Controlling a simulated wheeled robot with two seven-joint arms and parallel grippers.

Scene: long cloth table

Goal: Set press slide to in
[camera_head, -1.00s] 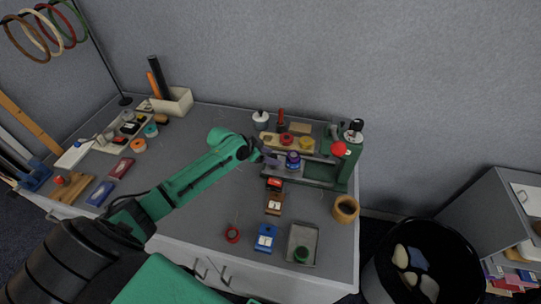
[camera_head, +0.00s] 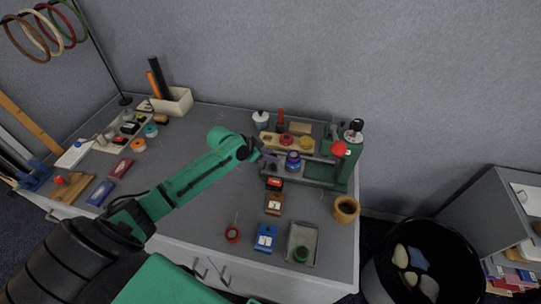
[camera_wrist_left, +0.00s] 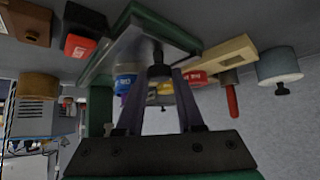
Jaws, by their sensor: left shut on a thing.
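The press (camera_head: 327,183) stands at the right part of the table, with a green base, a green post and a red ball knob (camera_head: 338,149). Its grey slide (camera_head: 310,158) reaches left from the post, and a blue round pot (camera_head: 293,162) sits at it. My left gripper (camera_head: 270,157) is at the slide's left end. In the left wrist view its fingers (camera_wrist_left: 160,82) are shut on a dark knob (camera_wrist_left: 158,62) at the end of the slide. The fingers partly hide the pot behind. My right gripper is out of view.
A grey tray (camera_head: 302,236) and a wooden cup (camera_head: 345,208) are at the right front. A wooden rack with jars stands behind.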

